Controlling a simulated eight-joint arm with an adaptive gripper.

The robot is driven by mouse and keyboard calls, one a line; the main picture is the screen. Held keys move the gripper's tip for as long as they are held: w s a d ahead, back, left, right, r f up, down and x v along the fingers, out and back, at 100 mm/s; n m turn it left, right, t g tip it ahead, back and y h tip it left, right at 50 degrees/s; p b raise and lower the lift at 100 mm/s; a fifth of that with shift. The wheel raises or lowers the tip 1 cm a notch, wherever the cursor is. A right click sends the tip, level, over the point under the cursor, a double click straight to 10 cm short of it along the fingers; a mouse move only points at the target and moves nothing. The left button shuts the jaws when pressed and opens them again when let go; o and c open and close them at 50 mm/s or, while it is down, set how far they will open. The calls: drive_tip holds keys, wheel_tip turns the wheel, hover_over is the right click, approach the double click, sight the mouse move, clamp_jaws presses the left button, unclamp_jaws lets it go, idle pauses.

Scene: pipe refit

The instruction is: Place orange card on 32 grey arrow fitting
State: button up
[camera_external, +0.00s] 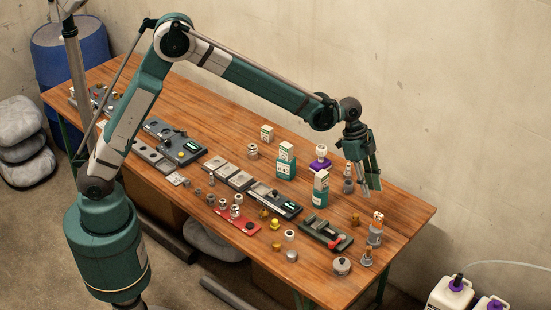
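My gripper (368,188) hangs fingers-down over the right part of the table, behind the grey fitting with the orange top. Its fingers look spread, with nothing visible between them. A grey fitting (375,237) with a small orange and white piece (378,215) on top stands near the right end. I cannot tell whether that piece is the orange card. Another grey fitting (348,186) stands just left of the fingers. A smaller grey fitting (367,257) stands toward the front edge. Markings, such as a 32 or an arrow, are too small to read.
Green and white boxes (320,188) and a purple-based white part (321,158) stand left of my gripper. A dark tray with a red part (326,235), a red plate with fittings (237,222) and several small brass parts crowd the front. The far right corner is clear.

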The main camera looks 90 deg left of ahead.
drive_tip(key=s+d+r+n+t+y, duration=0.1)
drive_tip(key=s+r+n, duration=0.1)
drive_tip(key=s+r, duration=0.55)
drive_tip(key=s+d+r+n, duration=0.1)
drive_tip(key=s+r, duration=0.4)
drive_tip(key=s, duration=0.6)
drive_tip(key=s+d+r+n+t+y, duration=0.1)
drive_tip(key=s+r+n, duration=0.1)
drive_tip(key=s+r, duration=0.55)
drive_tip(key=s+f+n+t, duration=0.1)
drive_tip(key=s+f+n, duration=0.1)
drive_tip(key=s, duration=1.2)
drive_tip(key=s+f+n+t+y, duration=0.1)
drive_tip(key=s+f, duration=0.1)
drive_tip(key=s, duration=1.2)
drive_tip(key=shift+s+d+f+n, duration=0.2)
drive_tip(key=shift+d+f+n, duration=0.1)
drive_tip(key=shift+d+n, duration=0.1)
